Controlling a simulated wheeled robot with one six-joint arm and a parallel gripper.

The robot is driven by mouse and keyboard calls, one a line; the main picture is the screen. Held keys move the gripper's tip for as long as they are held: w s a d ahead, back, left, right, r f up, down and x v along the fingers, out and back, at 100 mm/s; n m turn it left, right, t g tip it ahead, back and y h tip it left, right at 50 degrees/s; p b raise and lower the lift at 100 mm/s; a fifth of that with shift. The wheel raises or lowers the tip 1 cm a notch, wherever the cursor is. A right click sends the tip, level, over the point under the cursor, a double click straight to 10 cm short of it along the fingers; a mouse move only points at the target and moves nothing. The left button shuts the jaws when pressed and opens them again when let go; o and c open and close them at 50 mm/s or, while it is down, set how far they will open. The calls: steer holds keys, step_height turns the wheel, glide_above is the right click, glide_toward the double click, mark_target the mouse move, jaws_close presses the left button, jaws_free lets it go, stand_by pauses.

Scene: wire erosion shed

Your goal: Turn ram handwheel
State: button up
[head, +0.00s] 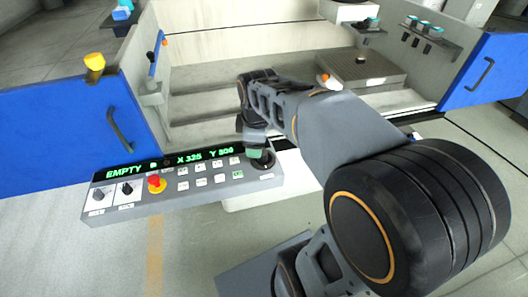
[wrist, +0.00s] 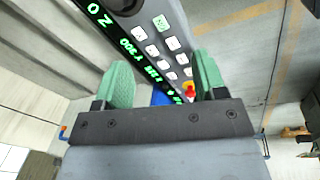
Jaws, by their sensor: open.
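The control panel (head: 205,180) runs along the front of the machine, and a dark round handwheel (head: 266,164) sits at its right end. My gripper (head: 255,151), with green finger pads, is right beside and above this handwheel and partly hides it. In the wrist view my gripper (wrist: 163,63) has its two green fingers spread apart with no object held between them. A dark round part (wrist: 125,4), which looks like the handwheel, is cut off at the top edge there. I cannot tell whether a finger touches it.
The panel holds a green-lit display (head: 190,158), several white buttons, black knobs (head: 127,188) and a red emergency stop (head: 156,183). Blue doors (head: 70,125) with dark handles stand open at both sides. A grey block (head: 362,68) lies inside the machine.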

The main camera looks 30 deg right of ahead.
mark_target(263, 153)
steer(key=w+d+f+n+g, duration=0.2)
steer(key=w+d+n, duration=0.5)
steer(key=n, duration=0.5)
steer(key=shift+n, duration=0.5)
steer(key=f, duration=0.9)
steer(key=w+f, duration=0.1)
steer(key=f, duration=0.3)
steer(key=shift+a+f+b, duration=0.3)
steer(key=shift+a+f, duration=0.1)
steer(key=shift+c, duration=0.4)
